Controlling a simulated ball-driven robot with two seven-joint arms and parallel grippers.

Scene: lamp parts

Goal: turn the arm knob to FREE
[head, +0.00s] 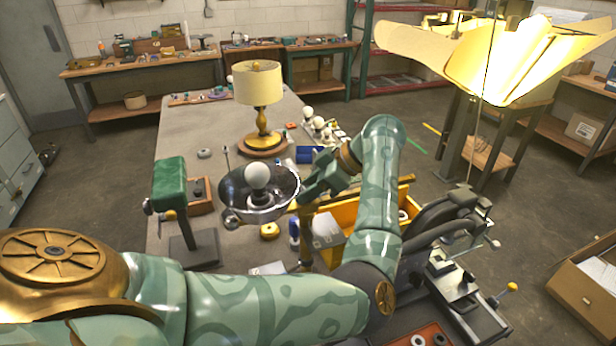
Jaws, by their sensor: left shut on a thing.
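The fingertips are small and partly hidden by the wrist. A tan post (305,240) stands just below the gripper. I cannot pick out for sure the arm knob, and no FREE mark is readable. My right gripper is not in view.
A green padded stand (169,182) is at left, a yellow crate (348,212) at right. A dark machine with a yellow-knobbed lever (512,287) is at lower right. The bench (185,125) is bare at back left.

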